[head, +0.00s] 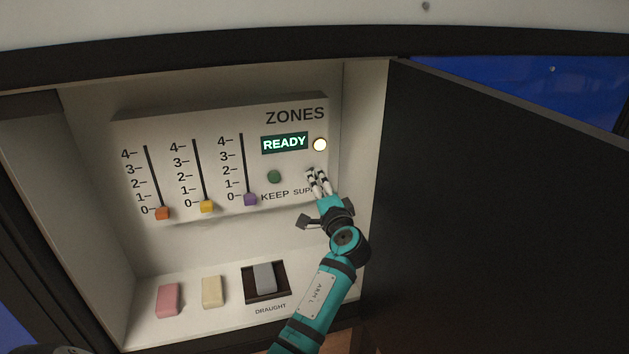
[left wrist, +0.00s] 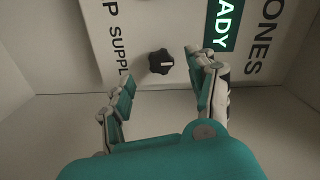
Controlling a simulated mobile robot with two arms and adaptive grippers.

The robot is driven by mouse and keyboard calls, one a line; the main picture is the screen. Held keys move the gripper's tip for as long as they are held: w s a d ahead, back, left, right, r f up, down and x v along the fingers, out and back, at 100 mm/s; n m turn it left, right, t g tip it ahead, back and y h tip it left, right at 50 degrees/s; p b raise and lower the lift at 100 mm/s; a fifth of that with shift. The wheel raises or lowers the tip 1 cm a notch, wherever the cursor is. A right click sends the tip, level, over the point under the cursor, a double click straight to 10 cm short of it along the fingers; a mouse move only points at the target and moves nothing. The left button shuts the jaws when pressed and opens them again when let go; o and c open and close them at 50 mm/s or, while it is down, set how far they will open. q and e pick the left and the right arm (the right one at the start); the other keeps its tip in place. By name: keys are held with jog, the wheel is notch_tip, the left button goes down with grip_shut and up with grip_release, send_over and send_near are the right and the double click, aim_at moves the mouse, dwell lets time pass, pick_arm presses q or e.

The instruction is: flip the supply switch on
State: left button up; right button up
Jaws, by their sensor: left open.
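The supply switch is a black rotary knob (left wrist: 160,62) with a pale stripe, on the panel (left wrist: 150,20) beside the SUPPLY lettering. In the left wrist view the stripe lies nearly level across the picture. In the head view the knob is hidden by my left gripper (head: 317,182). My left gripper is open, its fingers spread on either side of the knob in the left wrist view, without clear contact. The READY display (head: 284,143) is lit green and a round lamp (head: 320,145) glows pale.
Orange (head: 162,214), yellow (head: 207,206) and purple (head: 250,199) sliders sit at 0. A dark door (head: 500,200) stands open right.

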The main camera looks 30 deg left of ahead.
pick_arm(q)
jog(key=v, duration=0.7)
jog(key=shift+s+d, duration=0.15)
jog(key=shift+d, duration=0.05)
